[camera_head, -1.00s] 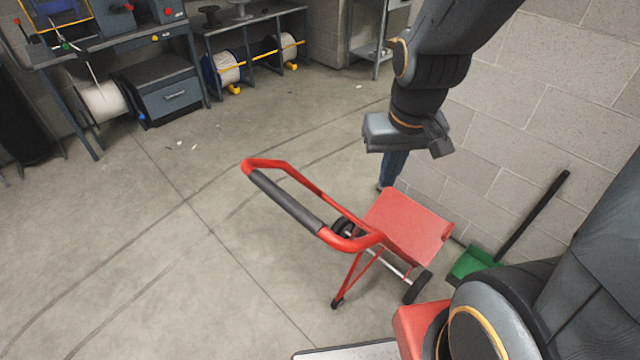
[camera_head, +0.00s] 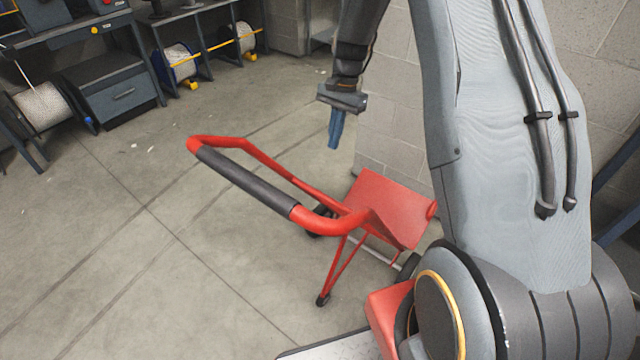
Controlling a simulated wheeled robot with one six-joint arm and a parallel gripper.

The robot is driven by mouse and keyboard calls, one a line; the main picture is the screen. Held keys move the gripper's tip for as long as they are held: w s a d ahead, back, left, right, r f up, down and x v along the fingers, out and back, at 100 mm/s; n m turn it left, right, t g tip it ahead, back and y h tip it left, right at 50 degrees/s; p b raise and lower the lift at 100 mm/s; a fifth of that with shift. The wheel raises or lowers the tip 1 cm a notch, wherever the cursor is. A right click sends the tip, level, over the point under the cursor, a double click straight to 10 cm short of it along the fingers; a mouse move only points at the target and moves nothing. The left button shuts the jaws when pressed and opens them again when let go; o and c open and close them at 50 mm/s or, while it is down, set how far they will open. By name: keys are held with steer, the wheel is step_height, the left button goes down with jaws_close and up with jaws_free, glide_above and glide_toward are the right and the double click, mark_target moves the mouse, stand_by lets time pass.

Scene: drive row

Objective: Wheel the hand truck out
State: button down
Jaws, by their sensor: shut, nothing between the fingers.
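The hand truck (camera_head: 376,208) stands on the floor in front of my base, with a red frame, a red plate and dark wheels. Its red loop handle has a dark grip sleeve (camera_head: 245,184) and points to the upper left. My gripper (camera_head: 335,130) hangs fingers-down above and behind the hand truck in the picture, near the block wall. It is shut and empty, apart from the handle. My arm hides the right side of the hand truck and part of a wheel.
A grey workbench (camera_head: 60,45) with a drawer cabinet (camera_head: 112,90) and cable reels (camera_head: 40,105) stands at the back left. A block wall (camera_head: 395,110) rises behind the hand truck. The concrete floor (camera_head: 110,260) to the left is clear.

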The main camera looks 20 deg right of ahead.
steer(key=s+a+p+x, duration=0.1)
steer(key=a+p+x, duration=0.1)
steer(key=x, duration=1.1)
steer(key=shift+s+a+r+p, duration=0.2)
steer(key=shift+r+p, duration=0.15)
steer(key=shift+p, duration=0.5)
